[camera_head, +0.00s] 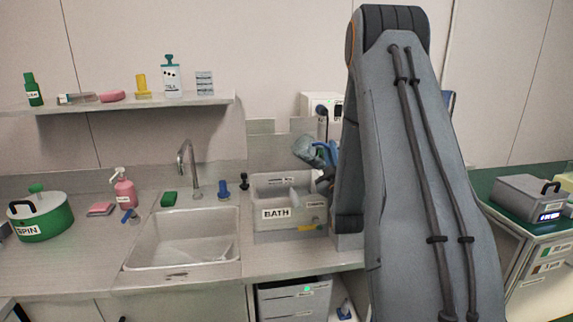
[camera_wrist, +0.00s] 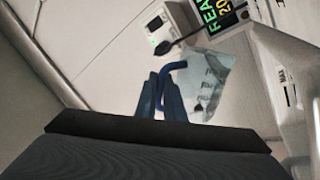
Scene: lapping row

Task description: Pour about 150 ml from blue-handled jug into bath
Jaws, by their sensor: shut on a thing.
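The blue-handled jug (camera_head: 308,151) is a clear, bluish vessel, tilted in the air above the right part of the bath. In the wrist view, the jug (camera_wrist: 212,88) shows beyond the fingers, with its blue handle (camera_wrist: 171,72) towards me. My gripper (camera_wrist: 163,100) is shut on the handle. In the head view my arm partly hides the grip. The bath (camera_head: 260,225) is a grey, open-topped box labelled BATH on the counter, right of the sink. A pale grey object (camera_head: 293,197) shows at it. I cannot make out a stream or the liquid level.
The sink (camera_head: 180,245) with its tap (camera_head: 187,165) is left of the bath. A green pot (camera_head: 40,217) and a pink pump bottle (camera_head: 123,188) stand further left. A shelf (camera_head: 150,103) with several small items runs above. A white device (camera_head: 320,103) stands behind the jug.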

